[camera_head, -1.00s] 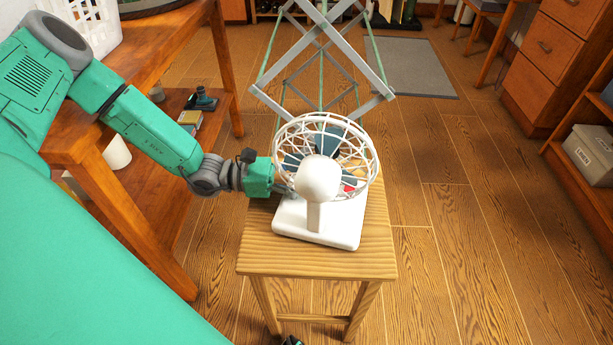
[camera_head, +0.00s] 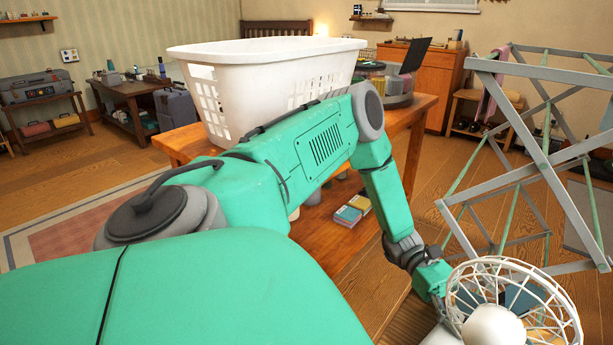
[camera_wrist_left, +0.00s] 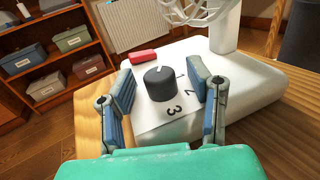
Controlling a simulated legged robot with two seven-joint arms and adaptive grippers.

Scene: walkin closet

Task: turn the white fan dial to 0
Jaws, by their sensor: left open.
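The white fan (camera_head: 494,328) is at the lower right of the head view, partly cut off. In the left wrist view its white base (camera_wrist_left: 262,88) carries a black dial (camera_wrist_left: 160,84) with a pale mark at its top edge, towards the red piece. The figures 1, 2 and 3 show on the dial's right and near side; I cannot make out a 0. My left gripper (camera_wrist_left: 162,74) is open, with one blue finger on each side of the dial. Contact cannot be told. In the head view my left gripper (camera_head: 434,280) is beside the fan. My right gripper is not in view.
A red piece (camera_wrist_left: 143,57) sits on the base beyond the dial. A wooden table (camera_head: 176,146) with a white laundry basket (camera_head: 232,112) stands left of the fan. A metal drying rack (camera_head: 545,165) stands just behind the fan. Wooden floor is open around them.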

